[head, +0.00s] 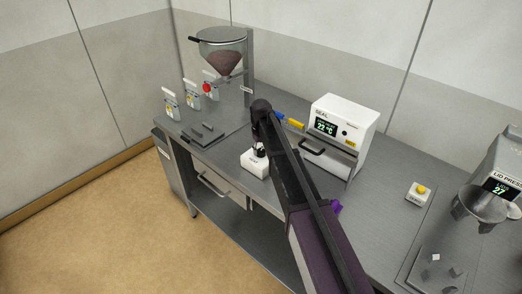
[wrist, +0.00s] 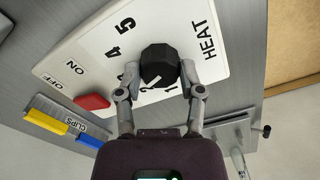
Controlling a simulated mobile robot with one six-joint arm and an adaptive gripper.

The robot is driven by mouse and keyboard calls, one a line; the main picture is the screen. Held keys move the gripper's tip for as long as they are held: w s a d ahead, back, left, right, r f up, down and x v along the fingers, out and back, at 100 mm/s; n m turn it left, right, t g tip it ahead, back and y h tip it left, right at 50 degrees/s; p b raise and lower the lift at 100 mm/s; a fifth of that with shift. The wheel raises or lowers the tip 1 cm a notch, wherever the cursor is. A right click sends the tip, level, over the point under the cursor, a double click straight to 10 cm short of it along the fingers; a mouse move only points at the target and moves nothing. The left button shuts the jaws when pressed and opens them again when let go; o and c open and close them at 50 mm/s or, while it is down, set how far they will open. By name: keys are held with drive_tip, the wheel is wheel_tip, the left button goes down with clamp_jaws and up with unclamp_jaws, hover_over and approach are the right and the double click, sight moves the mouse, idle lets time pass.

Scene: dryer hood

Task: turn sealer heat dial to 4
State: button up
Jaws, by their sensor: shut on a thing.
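The heat dial is a black faceted knob (wrist: 158,64) on a white control box (wrist: 85,62), which stands on the bench in the head view (head: 255,165). In the wrist view the numbers 1, 2, 4 and 5 show around the knob, with HEAT printed at the right. A short white mark on the knob's lower side lies near the 2; its exact setting is hard to read. My gripper (wrist: 158,76) is shut on the knob, one finger on each side. In the head view my gripper (head: 258,149) is over the box and hides the dial.
A red switch (wrist: 92,102) sits beside ON/OFF on the box. The white sealer (head: 345,115) reads 22 °C behind my arm. Yellow (wrist: 46,121) and blue clips lie near the box. A hopper (head: 222,50) stands at the back left, a yellow button (head: 421,189) at right.

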drive_tip(key=m, duration=0.6)
drive_tip(key=shift+s+m, duration=0.15)
drive_tip(key=shift+m, duration=0.15)
drive_tip(key=m, duration=0.5)
idle(0.4)
drive_tip(key=o, duration=1.2)
drive_tip(key=shift+c, duration=0.2)
drive_tip(key=shift+n, duration=0.3)
